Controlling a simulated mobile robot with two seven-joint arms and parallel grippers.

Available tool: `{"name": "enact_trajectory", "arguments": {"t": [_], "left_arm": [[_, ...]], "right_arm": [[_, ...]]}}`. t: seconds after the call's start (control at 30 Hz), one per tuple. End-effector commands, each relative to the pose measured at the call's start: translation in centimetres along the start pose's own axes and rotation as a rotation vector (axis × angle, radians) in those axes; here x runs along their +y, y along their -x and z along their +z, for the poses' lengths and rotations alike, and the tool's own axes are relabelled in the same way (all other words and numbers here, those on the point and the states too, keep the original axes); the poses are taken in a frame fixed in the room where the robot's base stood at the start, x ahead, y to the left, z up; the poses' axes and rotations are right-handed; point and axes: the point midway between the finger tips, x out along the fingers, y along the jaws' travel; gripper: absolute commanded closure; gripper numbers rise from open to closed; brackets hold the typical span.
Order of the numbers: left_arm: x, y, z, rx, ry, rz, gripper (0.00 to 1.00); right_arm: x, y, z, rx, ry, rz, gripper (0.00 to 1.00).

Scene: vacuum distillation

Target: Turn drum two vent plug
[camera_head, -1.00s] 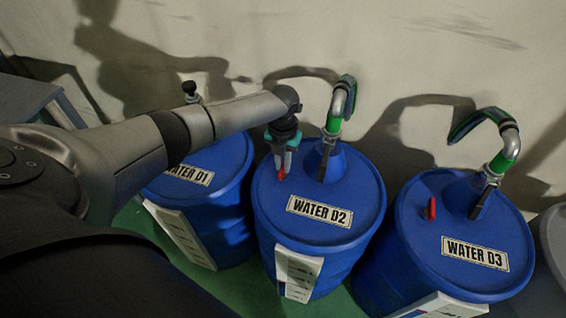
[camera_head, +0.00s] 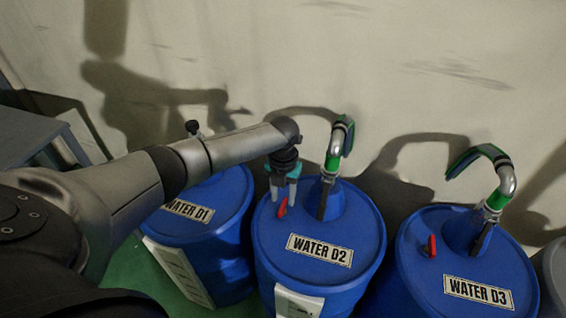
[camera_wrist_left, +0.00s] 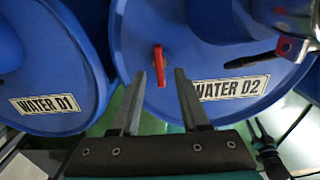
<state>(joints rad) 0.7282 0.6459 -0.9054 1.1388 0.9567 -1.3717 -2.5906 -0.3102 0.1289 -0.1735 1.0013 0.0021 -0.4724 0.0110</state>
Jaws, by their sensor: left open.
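The drum two vent plug (camera_head: 283,208) is a small red handle on top of the blue drum labelled WATER D2 (camera_head: 352,225), left of its pipe fitting. In the left wrist view the red plug (camera_wrist_left: 160,66) stands upright in the picture, at the gap between the fingertips. My left gripper (camera_head: 282,199) is above the plug, pointing down, with its fingers apart. In the wrist view the left gripper (camera_wrist_left: 160,76) is open and empty, with a gap on each side of the plug. Whether the tips overlap the plug in height is unclear.
The WATER D1 drum (camera_head: 228,195) stands to the left and the WATER D3 drum (camera_head: 412,255), with its own red plug (camera_head: 432,246), to the right. A curved metal pipe with a green band (camera_head: 333,162) rises close beside the gripper. A wall is behind.

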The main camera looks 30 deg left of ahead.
Motion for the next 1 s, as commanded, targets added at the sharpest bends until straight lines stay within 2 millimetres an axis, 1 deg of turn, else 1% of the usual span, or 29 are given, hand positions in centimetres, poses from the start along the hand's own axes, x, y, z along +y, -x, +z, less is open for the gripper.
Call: {"name": "enact_trajectory", "arguments": {"t": [0.03,0.43,0.5,0.6,0.7,0.83,1.0], "left_arm": [[0.0,0.8,0.0,-0.001,0.0,0.0,0.55],[0.1,5.2,0.0,0.0,0.0,0.001,0.55],[0.1,7.3,0.1,-0.003,-0.001,0.0,0.55],[0.0,9.4,0.1,-0.002,-0.001,-0.001,0.55],[0.0,10.9,0.0,-0.001,-0.001,0.0,0.55],[0.0,12.1,0.0,0.0,-0.001,0.0,0.55],[0.0,12.5,0.0,0.001,0.0,0.0,0.55]], "right_arm": [[0.3,0.1,0.5,-0.003,0.001,0.003,0.55],[2.1,0.0,4.5,-0.01,0.005,0.025,0.55],[2.1,0.7,5.4,-0.017,0.006,0.023,0.55],[1.6,1.4,6.0,-0.025,0.006,0.016,0.55],[1.1,1.9,6.3,-0.033,0.007,0.01,0.55],[0.8,2.3,6.7,-0.04,0.008,0.005,0.55],[0.6,2.4,6.8,-0.044,0.009,0.003,0.55]]}}
